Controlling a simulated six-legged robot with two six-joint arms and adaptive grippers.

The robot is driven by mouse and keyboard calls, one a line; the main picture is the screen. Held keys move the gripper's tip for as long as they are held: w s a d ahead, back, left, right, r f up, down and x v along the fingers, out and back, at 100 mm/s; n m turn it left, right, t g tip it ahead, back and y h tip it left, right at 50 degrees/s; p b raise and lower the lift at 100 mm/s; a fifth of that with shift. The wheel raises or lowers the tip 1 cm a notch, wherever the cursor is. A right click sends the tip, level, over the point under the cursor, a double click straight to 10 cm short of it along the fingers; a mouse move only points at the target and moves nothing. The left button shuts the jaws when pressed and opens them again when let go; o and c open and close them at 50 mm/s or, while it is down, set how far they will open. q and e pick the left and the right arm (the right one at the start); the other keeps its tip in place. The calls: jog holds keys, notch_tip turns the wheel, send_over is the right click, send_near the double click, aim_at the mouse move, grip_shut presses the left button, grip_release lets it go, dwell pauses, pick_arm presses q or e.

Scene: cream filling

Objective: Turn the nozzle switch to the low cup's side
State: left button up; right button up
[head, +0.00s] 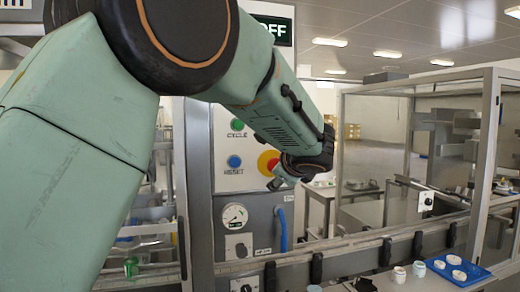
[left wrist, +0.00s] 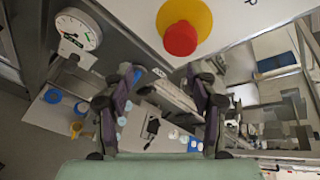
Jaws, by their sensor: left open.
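A white plate with a black knob (head: 427,201), which looks like the nozzle switch, sits on the machine at the right of the head view. Which way the knob is turned is too small to tell. My left arm reaches across from the left, and its gripper (head: 279,183) is in front of the control panel, left of and apart from that knob. The left wrist view shows its fingers (left wrist: 162,108) spread and empty. Two small white cups (head: 408,271) stand at the lower right, left of a blue tray (head: 443,271) holding low white cups. My right gripper is not in view.
The control panel (head: 227,180) carries a blue reset button (head: 234,161), a pressure gauge (head: 234,216) and a red emergency button (left wrist: 180,39) on yellow, close to my left gripper. A metal frame (head: 487,150) encloses the machine. A rail (head: 350,243) runs below.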

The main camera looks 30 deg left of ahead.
pick_arm(q)
jog(key=s+a+r+t+y+p, duration=0.1)
jog(key=s+r+y, duration=0.1)
jog(key=r, duration=0.9)
jog(key=s+a+r+t+y+p, duration=0.1)
jog(key=r+y+p, duration=0.15)
jog(key=r, duration=0.95)
jog(key=shift+n, duration=0.3)
jog(key=x, duration=0.2)
jog(key=p+x, duration=0.1)
jog(key=x, duration=0.4)
jog(key=shift+a+r+p, duration=0.3)
jog(key=shift+r+p, duration=0.1)
jog(key=shift+w+f, duration=0.1)
jog(key=shift+w, duration=0.05)
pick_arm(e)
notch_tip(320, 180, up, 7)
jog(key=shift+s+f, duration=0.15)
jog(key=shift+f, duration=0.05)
pick_arm(q)
jog(key=shift+w+d, duration=0.1)
